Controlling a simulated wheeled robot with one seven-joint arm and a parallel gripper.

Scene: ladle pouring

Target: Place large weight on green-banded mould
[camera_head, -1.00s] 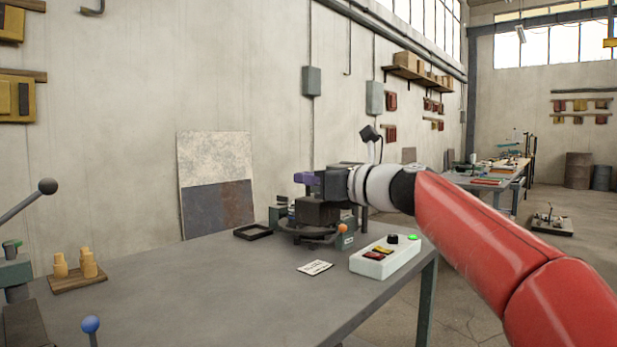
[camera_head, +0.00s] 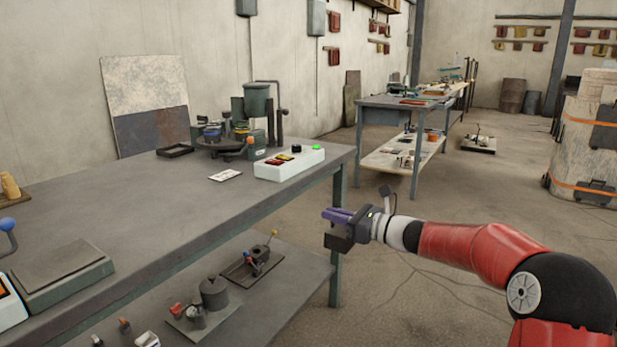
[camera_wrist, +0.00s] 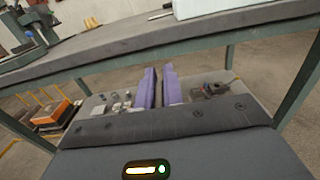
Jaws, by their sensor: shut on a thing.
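My gripper (camera_head: 337,215) hangs in free air beyond the right end of the front bench, below its top. Its purple fingers also show in the wrist view (camera_wrist: 161,82), close together with a narrow gap. They are shut, but what lies between them cannot be made out. A grey knobbed cylinder (camera_head: 213,291), which looks like a large weight, stands on the lower shelf, left of my gripper and apart from it. Small moulds with blue (camera_head: 211,131) and yellow (camera_head: 242,128) bands stand on a round stand at the back of the bench. No green band is clear.
The bench top (camera_head: 120,215) holds a white control box (camera_head: 288,165), a card (camera_head: 225,175) and a black tray (camera_head: 175,151). The lower shelf (camera_head: 290,285) carries several small parts. Open floor lies to the right.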

